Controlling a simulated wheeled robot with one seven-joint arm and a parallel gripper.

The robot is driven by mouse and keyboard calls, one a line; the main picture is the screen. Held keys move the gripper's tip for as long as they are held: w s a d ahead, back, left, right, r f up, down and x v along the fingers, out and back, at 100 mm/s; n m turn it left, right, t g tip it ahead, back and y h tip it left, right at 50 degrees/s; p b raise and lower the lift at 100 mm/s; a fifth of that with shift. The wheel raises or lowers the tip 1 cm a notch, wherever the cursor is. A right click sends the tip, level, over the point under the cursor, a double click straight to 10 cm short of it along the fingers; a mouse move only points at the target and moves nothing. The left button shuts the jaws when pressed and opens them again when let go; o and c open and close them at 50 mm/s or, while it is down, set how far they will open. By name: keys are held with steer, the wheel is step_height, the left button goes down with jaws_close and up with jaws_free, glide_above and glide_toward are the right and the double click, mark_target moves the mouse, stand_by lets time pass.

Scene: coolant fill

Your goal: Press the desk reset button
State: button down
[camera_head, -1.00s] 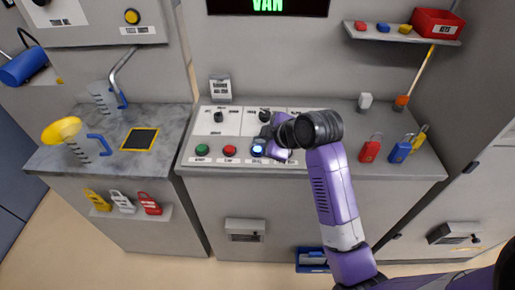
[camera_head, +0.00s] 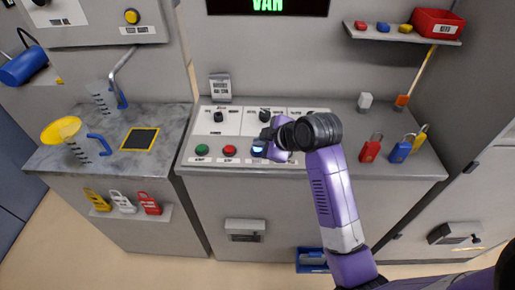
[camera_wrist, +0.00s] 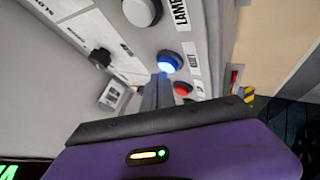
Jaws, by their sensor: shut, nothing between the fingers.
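The reset button is blue and lit, with a label beside it, on the desk's control panel. It shows in the wrist view (camera_wrist: 170,63) and partly in the head view (camera_head: 258,149), where my gripper covers some of it. My gripper (camera_wrist: 161,80) is shut and empty. In the wrist view its fingertips reach the near edge of the button; I cannot tell whether they touch or press it. In the head view my gripper (camera_head: 262,144) comes in from the right, low over the panel.
A red button (camera_head: 229,150) and a green button (camera_head: 202,150) sit left of the blue one. A white round lamp (camera_wrist: 141,11) is on its other side. Black knobs (camera_head: 265,115) stand behind. Red (camera_head: 370,149) and blue (camera_head: 401,150) padlocks stand at the desk's right.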

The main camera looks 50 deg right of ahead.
mark_target(260, 150)
steer(key=shift+f, duration=0.55)
stand_by(0.5)
stand_by(0.4)
steer(key=shift+r+p, duration=0.8)
steer(key=shift+r, duration=0.2)
step_height(260, 150, up, 5)
steer(key=p, duration=0.5)
stand_by(0.6)
